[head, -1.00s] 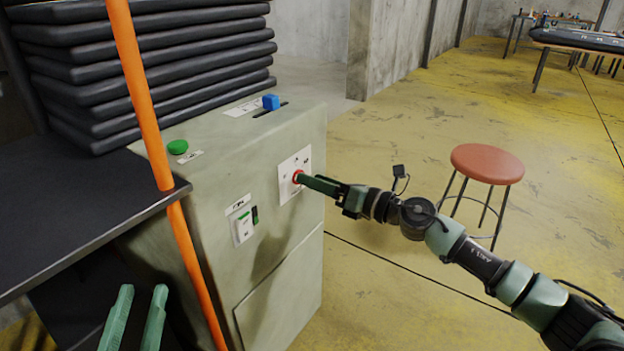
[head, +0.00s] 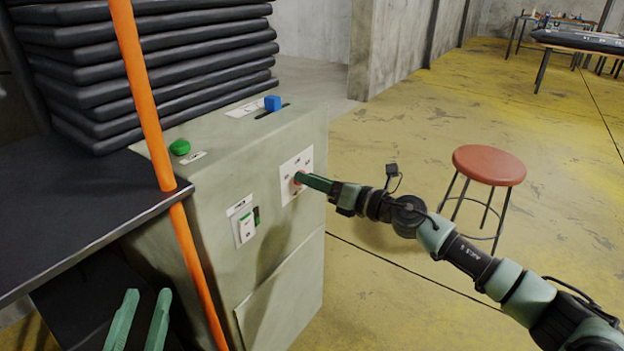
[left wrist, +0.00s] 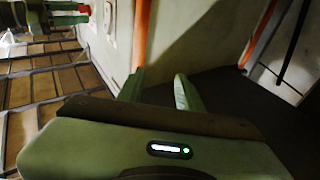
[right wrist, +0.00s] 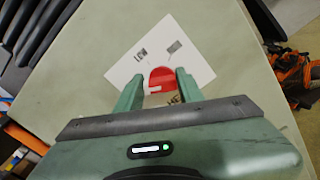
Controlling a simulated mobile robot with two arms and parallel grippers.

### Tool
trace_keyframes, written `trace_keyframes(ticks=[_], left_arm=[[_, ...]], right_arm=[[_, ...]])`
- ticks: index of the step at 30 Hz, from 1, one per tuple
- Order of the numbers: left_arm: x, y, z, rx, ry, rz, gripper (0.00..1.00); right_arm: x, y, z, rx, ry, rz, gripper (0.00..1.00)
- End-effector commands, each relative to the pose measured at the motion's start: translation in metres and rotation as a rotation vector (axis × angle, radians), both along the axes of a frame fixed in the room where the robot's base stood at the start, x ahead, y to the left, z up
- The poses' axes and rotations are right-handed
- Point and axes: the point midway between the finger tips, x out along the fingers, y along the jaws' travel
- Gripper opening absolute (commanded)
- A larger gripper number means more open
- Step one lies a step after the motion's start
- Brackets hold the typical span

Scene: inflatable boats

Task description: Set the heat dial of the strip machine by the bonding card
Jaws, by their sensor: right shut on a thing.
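The strip machine (head: 273,180) is a grey-green cabinet. Its red heat dial (right wrist: 162,78) sits on a white label plate (right wrist: 190,58) on the front face. In the right wrist view one printed word reads "LOW"; the other marks are partly hidden or too blurred to read. My right gripper (right wrist: 158,90) is shut on the dial, one finger on each side. It also shows in the head view (head: 303,179), covering most of the dial. My left gripper (head: 138,315) is open and empty, low in front of the bench. I cannot make out a bonding card.
An orange post (head: 146,95) stands between the dark bench (head: 90,215) and the machine. The machine also has a green button (head: 179,147), a blue slider knob (head: 272,103) and a white switch (head: 246,228). A red stool (head: 489,165) stands at right on open floor.

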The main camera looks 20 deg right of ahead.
Motion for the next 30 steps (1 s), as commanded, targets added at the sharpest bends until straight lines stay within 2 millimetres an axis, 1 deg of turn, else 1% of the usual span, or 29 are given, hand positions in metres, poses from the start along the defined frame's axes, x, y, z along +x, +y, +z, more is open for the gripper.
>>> trace_keyframes(ticks=[2, 5, 8, 10, 12, 14, 15, 17, 19, 22, 23, 24, 25, 30], left_arm=[[0.001, 0.002, -0.011, 0.018, 0.067, 0.004, 0.36], [0.001, 0.005, -0.033, 0.049, 0.184, 0.012, 0.36], [-0.005, 0.011, -0.063, 0.089, 0.342, 0.022, 0.36], [-0.013, 0.017, -0.086, 0.120, 0.470, 0.031, 0.36], [-0.026, 0.024, -0.111, 0.152, 0.605, 0.038, 0.36], [-0.041, 0.031, -0.131, 0.180, 0.725, 0.046, 0.36], [-0.052, 0.036, -0.142, 0.198, 0.803, 0.052, 0.36], [-0.071, 0.043, -0.159, 0.224, 0.920, 0.059, 0.36], [-0.096, 0.051, -0.175, 0.253, 1.055, 0.068, 0.36], [-0.136, 0.064, -0.191, 0.292, 1.248, 0.080, 0.36], [-0.149, 0.068, -0.195, 0.303, 1.305, 0.083, 0.36], [-0.167, 0.073, -0.198, 0.318, 1.382, 0.089, 0.36], [-0.177, 0.076, -0.199, 0.326, 1.427, 0.091, 0.36], [-0.174, 0.075, -0.185, 0.324, 1.416, 0.089, 0.36]], right_arm=[[0.000, 0.000, 0.002, 0.020, 0.016, -0.001, 0.00], [0.000, 0.000, 0.002, 0.055, 0.044, 0.001, 0.00], [0.000, 0.000, 0.003, 0.102, 0.082, 0.001, 0.00], [0.001, -0.001, 0.003, 0.140, 0.111, 0.000, 0.00], [0.001, -0.001, 0.003, 0.180, 0.142, 0.000, 0.00], [0.001, -0.001, 0.003, 0.215, 0.170, 0.000, 0.00], [0.001, -0.001, 0.003, 0.239, 0.188, 0.000, 0.00], [0.001, -0.002, 0.003, 0.272, 0.214, 0.000, 0.00], [0.001, -0.002, 0.003, 0.312, 0.245, 0.000, 0.00], [0.002, -0.002, 0.003, 0.368, 0.289, 0.000, 0.00], [0.002, -0.002, 0.003, 0.386, 0.302, -0.001, 0.00], [0.002, -0.002, 0.002, 0.409, 0.319, -0.001, 0.00], [0.002, -0.002, 0.002, 0.425, 0.333, 0.000, 0.00], [0.002, -0.003, 0.001, 0.520, 0.407, 0.000, 0.00]])
